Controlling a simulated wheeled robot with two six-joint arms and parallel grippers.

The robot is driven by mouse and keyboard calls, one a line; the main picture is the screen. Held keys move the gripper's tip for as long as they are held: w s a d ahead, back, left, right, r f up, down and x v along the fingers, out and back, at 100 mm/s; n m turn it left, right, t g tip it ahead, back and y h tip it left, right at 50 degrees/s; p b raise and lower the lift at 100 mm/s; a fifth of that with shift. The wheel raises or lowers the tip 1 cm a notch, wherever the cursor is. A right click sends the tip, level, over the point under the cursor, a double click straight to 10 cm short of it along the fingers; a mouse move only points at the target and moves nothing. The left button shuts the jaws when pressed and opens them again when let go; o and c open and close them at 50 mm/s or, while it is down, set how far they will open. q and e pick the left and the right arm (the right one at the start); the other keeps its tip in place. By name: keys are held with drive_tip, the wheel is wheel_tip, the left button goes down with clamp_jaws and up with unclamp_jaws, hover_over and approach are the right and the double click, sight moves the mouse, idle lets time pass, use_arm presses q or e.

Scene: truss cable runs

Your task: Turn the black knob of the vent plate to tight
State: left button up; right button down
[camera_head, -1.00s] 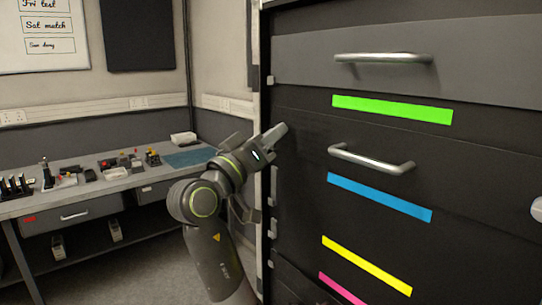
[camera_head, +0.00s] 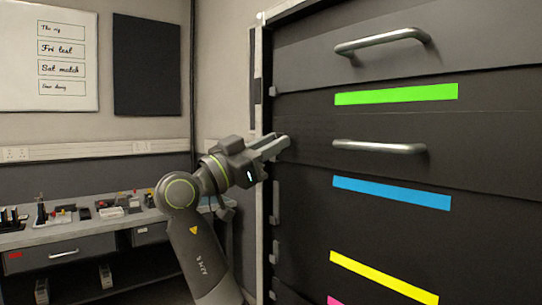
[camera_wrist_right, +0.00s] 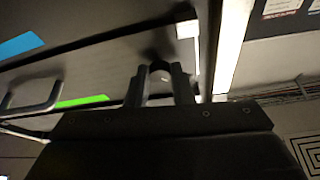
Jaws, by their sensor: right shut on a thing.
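My right gripper (camera_head: 274,148) is at the left front edge of the dark drawer cabinet, its fingertips against or very near the cabinet's face. In the right wrist view the two fingers (camera_wrist_right: 159,85) stand a little apart on either side of a small dark rounded thing (camera_wrist_right: 158,67), which looks like the black knob. The gripper is shut on it. The fingers hide most of it, and I cannot read its turn position. The vent plate cannot be made out in the dark panel. My left gripper is not in view.
The cabinet has bar handles (camera_head: 380,146) and green (camera_head: 396,94), blue (camera_head: 390,192) and yellow (camera_head: 383,277) strips right of the gripper. Small hinge-like blocks line its left edge. A workbench (camera_head: 70,233) with small items stands at the left. A whiteboard (camera_head: 20,70) hangs behind.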

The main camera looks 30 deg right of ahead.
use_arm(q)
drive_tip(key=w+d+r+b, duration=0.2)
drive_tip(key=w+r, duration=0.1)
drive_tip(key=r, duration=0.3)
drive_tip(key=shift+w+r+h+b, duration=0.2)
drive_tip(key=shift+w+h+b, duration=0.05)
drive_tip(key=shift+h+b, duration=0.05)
use_arm(e)
drive_tip(key=shift+w+r+m+g+y, duration=0.1)
drive_tip(key=shift+m+g+y, duration=0.15)
drive_tip(key=shift+m+g, duration=1)
drive_tip(key=shift+w+m+g+y, duration=0.1)
drive_tip(key=shift+m+g+y, duration=0.25)
drive_tip(key=shift+m, duration=1.65)
drive_tip(key=shift+r+m+g+y, duration=0.15)
drive_tip(key=shift+m+g, duration=0.65)
drive_tip(key=shift+m, duration=0.85)
drive_tip(key=shift+f, duration=0.1)
drive_tip(key=c, duration=1.3)
unclamp_jaws()
drive_tip(key=shift+o, duration=0.2)
